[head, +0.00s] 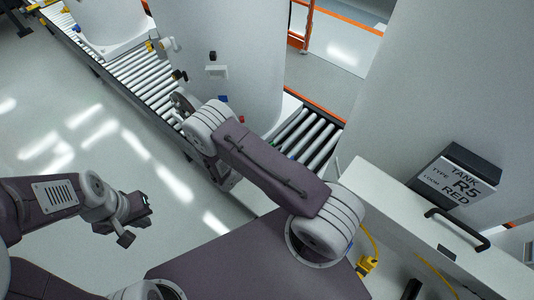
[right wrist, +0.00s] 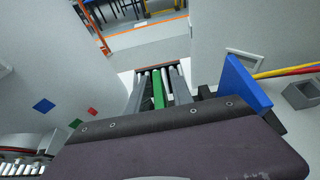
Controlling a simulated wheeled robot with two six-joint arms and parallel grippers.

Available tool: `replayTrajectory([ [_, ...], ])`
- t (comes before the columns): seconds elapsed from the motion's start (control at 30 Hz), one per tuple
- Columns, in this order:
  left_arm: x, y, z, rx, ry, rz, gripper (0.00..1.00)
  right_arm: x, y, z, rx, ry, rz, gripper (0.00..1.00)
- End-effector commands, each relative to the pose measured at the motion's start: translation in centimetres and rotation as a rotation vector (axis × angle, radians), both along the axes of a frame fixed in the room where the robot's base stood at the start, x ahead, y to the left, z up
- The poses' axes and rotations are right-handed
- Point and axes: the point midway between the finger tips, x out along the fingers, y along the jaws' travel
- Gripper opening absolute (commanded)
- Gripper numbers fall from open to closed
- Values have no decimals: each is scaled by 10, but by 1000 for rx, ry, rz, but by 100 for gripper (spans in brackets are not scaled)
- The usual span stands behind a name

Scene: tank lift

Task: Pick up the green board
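A green square (right wrist: 92,112) also shows on the white tank wall. My left gripper (head: 136,218) hangs over bare floor at the left of the head view, apart from everything, looking open and empty. My right arm reaches across the conveyor towards the white tank.
White tanks (head: 225,45) stand along the roller conveyor (head: 142,75). Another tank carries a label box (head: 458,182) above a white ledge with a black handle (head: 458,228). A blue panel (right wrist: 245,82) stands right of the rollers. The floor at left is free.

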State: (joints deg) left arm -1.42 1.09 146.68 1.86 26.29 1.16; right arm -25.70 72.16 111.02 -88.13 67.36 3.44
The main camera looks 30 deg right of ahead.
Motion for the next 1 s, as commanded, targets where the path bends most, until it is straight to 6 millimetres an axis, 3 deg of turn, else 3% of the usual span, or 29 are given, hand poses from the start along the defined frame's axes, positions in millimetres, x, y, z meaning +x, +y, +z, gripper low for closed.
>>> replayTrajectory([
  [0.03, 0, 0, 0, 0, 0, 0, 0, 0, 0, 0, 0, 0, 0, 10],
  [0.07, 0, 0, 0, 0, 0, 0, 0, 0, 0, 0, 0, 0, 0, 1],
  [0.1, 0, 0, 0, 0, 0, 0, 0, 0, 0, 0, 0, 0, 0, 0],
  [0.5, 0, 0, -2, 0, 0, 0, 0, 1, 1, 3, 1, -2, -1, 0],
  [0.67, 0, 0, -9, 0, 0, 0, 0, 1, 1, 17, 1, -3, -2, 0],
  [0.8, 0, 0, -19, 0, 0, 0, 0, 1, 1, 40, 2, -5, 0, 0],
  [1.0, 0, 0, -36, 0, 0, 0, 0, -22, -44, 66, 1, -2, -6, 0],
])
